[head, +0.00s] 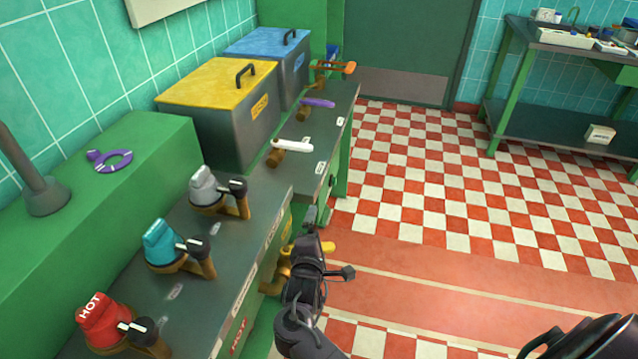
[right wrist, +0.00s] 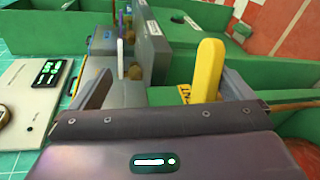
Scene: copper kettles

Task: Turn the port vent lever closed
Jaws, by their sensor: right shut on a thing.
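My right gripper (head: 318,238) is at the front edge of the green bench and shut on a yellow lever. The yellow lever (head: 328,248) pokes out to the right of the jaws in the head view, on a brass pipe fitting. In the right wrist view the yellow lever (right wrist: 209,68) stands upright between the fingers, nearer the right one. A yellow label beside it is only partly readable. A white lever (head: 295,146), a purple lever (head: 318,103) and an orange lever (head: 340,68) sit farther along the bench. I cannot tell which lever is the port vent. My left gripper is out of view.
Red HOT (head: 98,312), teal (head: 160,240) and grey (head: 201,183) knobs stand on the bench at left. Yellow-lidded (head: 215,82) and blue-lidded (head: 262,42) bins stand behind. The checkered floor (head: 440,180) to the right is clear.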

